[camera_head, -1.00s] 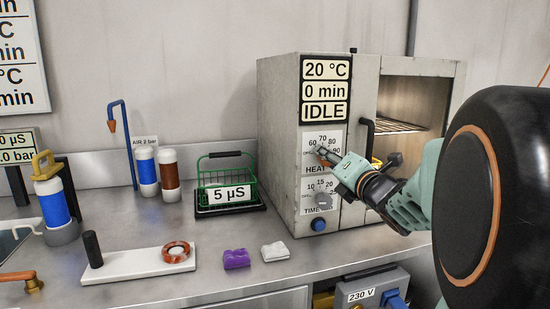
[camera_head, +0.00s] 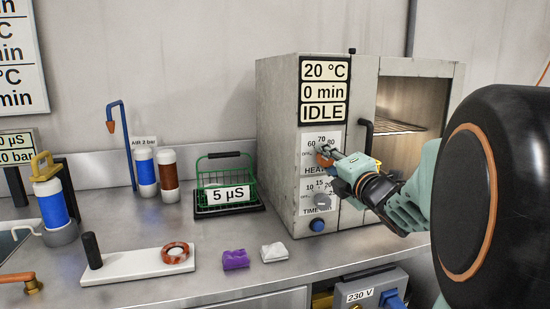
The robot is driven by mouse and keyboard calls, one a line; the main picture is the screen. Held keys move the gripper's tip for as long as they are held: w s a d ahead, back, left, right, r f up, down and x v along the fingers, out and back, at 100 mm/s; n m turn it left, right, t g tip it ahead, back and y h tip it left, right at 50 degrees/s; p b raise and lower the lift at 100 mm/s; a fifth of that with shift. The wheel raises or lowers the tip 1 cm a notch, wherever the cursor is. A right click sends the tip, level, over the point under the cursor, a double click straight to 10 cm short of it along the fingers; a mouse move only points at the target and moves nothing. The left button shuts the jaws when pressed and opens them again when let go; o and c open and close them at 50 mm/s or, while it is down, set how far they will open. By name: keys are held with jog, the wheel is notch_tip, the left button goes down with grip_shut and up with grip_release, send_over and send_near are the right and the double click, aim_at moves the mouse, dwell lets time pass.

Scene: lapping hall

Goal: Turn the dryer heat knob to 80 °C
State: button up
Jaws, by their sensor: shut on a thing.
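The dryer (camera_head: 278,150) is a grey metal cabinet on the right of the bench. Its display (camera_head: 324,90) reads 20 °C, 0 min and IDLE. Below it is the heat dial plate (camera_head: 334,135), with 60, 70 and 80 showing. My gripper (camera_head: 325,156) is at this plate, shut on the heat knob. The fingers cover most of the knob, so its pointer cannot be read. The right part of the scale is partly hidden or too small to read.
The time knob (camera_head: 321,201) and a blue button (camera_head: 317,225) sit below the heat dial. A green basket (camera_head: 228,185) labelled 5 µS stands left of the dryer.

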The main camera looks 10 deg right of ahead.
jog(key=m+p, duration=0.1)
jog(key=m, duration=0.3)
jog(key=shift+r+m, duration=0.1)
jog(key=shift+m, duration=0.2)
jog(key=m+p, duration=0.2)
jog(key=m, duration=0.3)
jog(key=m+p, duration=0.2)
jog(key=m, duration=0.3)
jog(key=shift+m+p, duration=0.85)
jog(key=shift+m, duration=1.15)
jog(key=o, duration=1.2)
jog(key=shift+c, duration=0.2)
